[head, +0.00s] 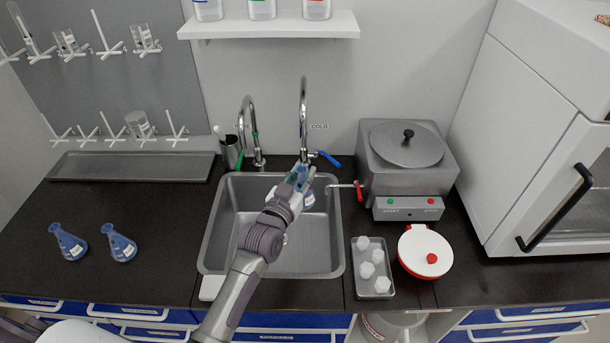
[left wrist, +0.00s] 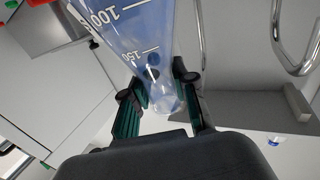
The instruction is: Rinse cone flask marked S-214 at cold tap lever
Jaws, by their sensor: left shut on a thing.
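My left gripper (head: 301,178) reaches over the sink (head: 225,230) and is shut on a clear, blue-tinted cone flask (head: 308,197). The flask also shows in the left wrist view (left wrist: 140,35), with graduations 100 and 150, between the two green-black fingers. No S-214 mark can be read on it. The cold tap (head: 303,105) rises behind the sink beside a COLD label. Its blue cold tap lever (head: 330,159) sticks out to the right, just beyond the gripper. The flask is near and below the spout; I cannot tell if water runs. My right gripper is not in view.
A second tap (head: 246,112) with a green lever stands left of the cold tap. Two blue-tinted flasks (head: 68,242) (head: 119,244) stand on the left counter. A water bath with a red-handled outlet (head: 405,165) and a tray of white pieces (head: 361,284) are on the right.

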